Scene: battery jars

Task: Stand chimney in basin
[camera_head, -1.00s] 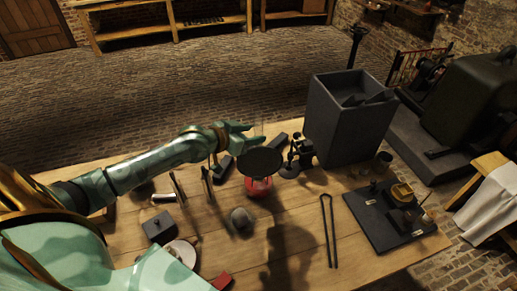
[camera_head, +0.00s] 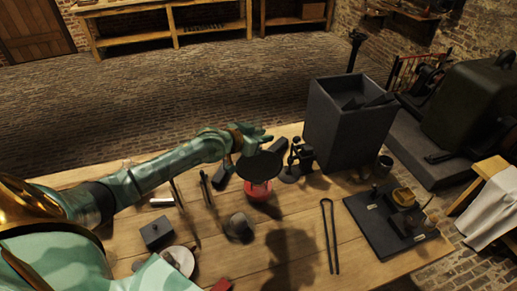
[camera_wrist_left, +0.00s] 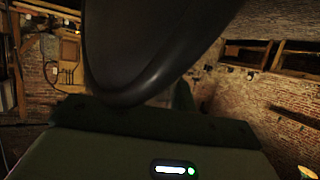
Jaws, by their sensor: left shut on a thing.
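My left gripper (camera_head: 262,140) is at the far side of a dark, round-topped piece (camera_head: 258,167), which looks like the chimney. It is shut on this piece, though the fingers are mostly hidden. In the left wrist view the piece (camera_wrist_left: 150,50) fills the upper middle, its thick rounded rim close to the gripper. A small red round vessel (camera_head: 258,191), perhaps the basin, shows directly beneath it on the table. The dark top covers much of the vessel, so I cannot tell whether they touch. My right gripper is not in view.
A tall grey open box (camera_head: 345,130) stands at the back right. A black stand (camera_head: 297,160) is close right of the chimney. Tongs (camera_head: 330,237) and a dark board with fittings (camera_head: 400,225) lie at right. A dark rounded pot (camera_head: 238,226) stands in front.

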